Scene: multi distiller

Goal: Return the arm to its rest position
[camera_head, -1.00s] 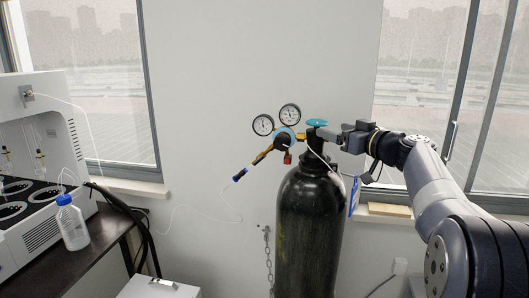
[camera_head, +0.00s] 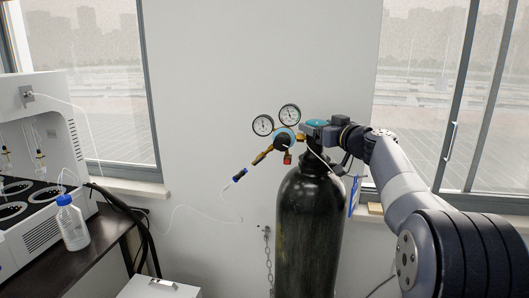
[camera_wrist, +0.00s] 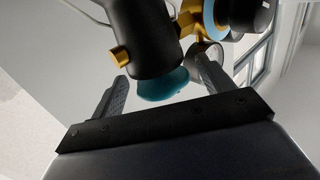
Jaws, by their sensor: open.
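My gripper (camera_head: 318,131) is at the top of the black gas cylinder (camera_head: 309,228), level with its teal valve handwheel (camera_head: 316,122). In the wrist view my gripper (camera_wrist: 160,80) has its two dark fingers spread apart, one on each side of the teal handwheel (camera_wrist: 163,86). It is open; I cannot tell whether either finger touches the wheel. My arm reaches in from the lower right. In the head view the gripper partly hides the valve and handwheel.
Two pressure gauges (camera_head: 276,118) and a brass regulator (camera_head: 263,157) stick out left of the valve. A chain (camera_head: 268,260) hangs beside the cylinder. A bench (camera_head: 101,250) with a white instrument (camera_head: 40,125) and blue-capped bottle (camera_head: 72,225) stands left. Windows flank the wall.

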